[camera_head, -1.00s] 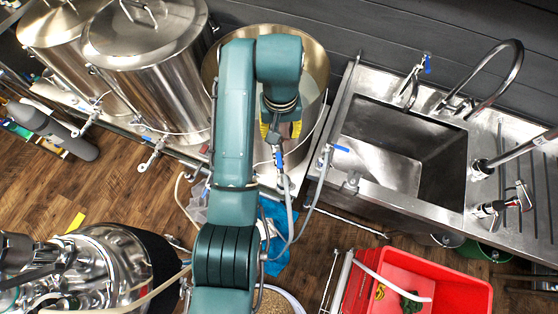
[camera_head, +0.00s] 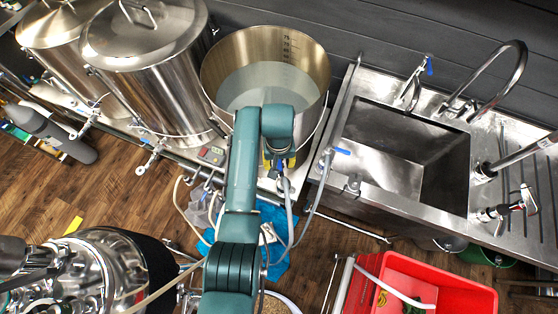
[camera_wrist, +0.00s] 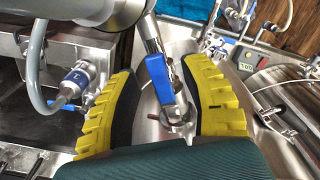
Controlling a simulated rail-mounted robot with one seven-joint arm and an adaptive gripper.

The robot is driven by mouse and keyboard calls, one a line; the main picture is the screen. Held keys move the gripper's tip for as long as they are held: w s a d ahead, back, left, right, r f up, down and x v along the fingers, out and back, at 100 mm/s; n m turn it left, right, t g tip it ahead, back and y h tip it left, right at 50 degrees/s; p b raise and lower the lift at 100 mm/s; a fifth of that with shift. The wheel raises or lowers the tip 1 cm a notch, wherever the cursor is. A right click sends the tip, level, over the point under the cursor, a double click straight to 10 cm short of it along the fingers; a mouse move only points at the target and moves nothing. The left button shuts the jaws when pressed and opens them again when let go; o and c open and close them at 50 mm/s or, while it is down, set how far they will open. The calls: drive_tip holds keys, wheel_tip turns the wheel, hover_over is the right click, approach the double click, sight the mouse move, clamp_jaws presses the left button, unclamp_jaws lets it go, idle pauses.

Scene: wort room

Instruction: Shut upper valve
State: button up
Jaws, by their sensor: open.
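A valve with a blue lever handle (camera_wrist: 160,79) is at the outside of the open steel kettle, and the handle lies between my gripper's two yellow fingers. My gripper (camera_wrist: 163,104) is open, with a gap visible on each side of the handle. In the head view my gripper (camera_head: 279,163) is low at the kettle's front side, mostly hidden by my arm. The open steel kettle (camera_head: 315,108) holds liquid. Another blue handle (camera_head: 341,151) shows at the sink's left edge. I cannot tell from the pictures which valve counts as upper.
A grey hose (camera_wrist: 37,65) with a metal coupling (camera_wrist: 76,80) runs close to the left finger. The steel sink (camera_head: 385,190) stands right of the kettle. A digital display (camera_wrist: 246,62) and tubing are at the right. A red bin (camera_head: 460,278) is on the floor.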

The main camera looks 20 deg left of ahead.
clamp_jaws()
idle(0.6)
